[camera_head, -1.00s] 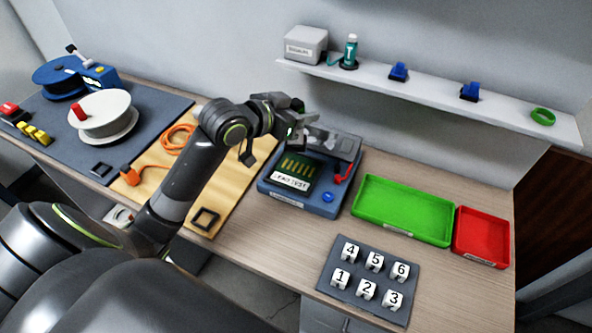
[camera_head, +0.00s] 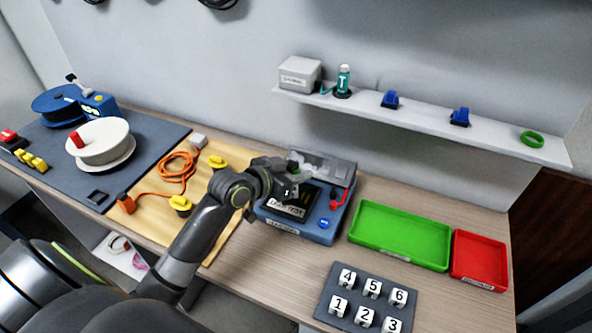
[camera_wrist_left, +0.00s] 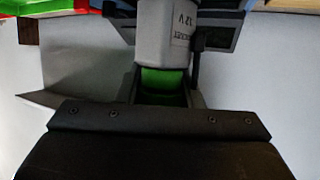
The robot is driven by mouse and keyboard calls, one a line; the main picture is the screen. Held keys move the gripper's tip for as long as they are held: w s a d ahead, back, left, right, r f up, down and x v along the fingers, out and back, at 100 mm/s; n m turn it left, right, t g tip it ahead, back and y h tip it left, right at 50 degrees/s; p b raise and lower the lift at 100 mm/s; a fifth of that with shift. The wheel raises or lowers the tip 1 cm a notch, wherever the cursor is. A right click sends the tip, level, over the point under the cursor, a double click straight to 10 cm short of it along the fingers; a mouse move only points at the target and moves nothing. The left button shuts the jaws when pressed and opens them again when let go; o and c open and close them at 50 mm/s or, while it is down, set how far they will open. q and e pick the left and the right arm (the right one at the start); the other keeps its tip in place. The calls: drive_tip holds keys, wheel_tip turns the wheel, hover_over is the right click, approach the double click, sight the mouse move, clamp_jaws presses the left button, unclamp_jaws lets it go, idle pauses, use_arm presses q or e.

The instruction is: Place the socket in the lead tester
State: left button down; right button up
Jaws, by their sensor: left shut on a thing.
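The lead tester (camera_head: 329,236) is a blue box on the bench with a dark labelled panel, a grey raised rear part, a red lead and a blue button. My left gripper (camera_head: 289,191) is over the left side of its panel and hides part of it. In the left wrist view it is shut on the socket (camera_wrist_left: 165,30), a light grey rounded body with "12V" printed on it. A green part (camera_wrist_left: 163,80) shows between the jaws. Whether the socket touches the tester cannot be told. My right gripper is out of view.
Right of the tester are a green tray (camera_head: 400,257) and a red tray (camera_head: 480,277); a numbered block pad (camera_head: 350,310) lies in front. To the left, a wooden board (camera_head: 150,222) carries an orange cable (camera_head: 176,167) and yellow clamps (camera_head: 180,204). A shelf (camera_head: 420,112) hangs behind.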

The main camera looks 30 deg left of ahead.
use_arm(q)
drive_tip(key=shift+f, duration=0.15)
drive_tip(key=c, duration=1)
unclamp_jaws()
drive_tip(key=shift+c, duration=0.2)
drive_tip(key=shift+o, duration=0.2)
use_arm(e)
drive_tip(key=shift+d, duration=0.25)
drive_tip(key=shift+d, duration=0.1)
use_arm(q)
drive_tip(key=v, duration=1.2)
drive_tip(key=shift+r, duration=0.2)
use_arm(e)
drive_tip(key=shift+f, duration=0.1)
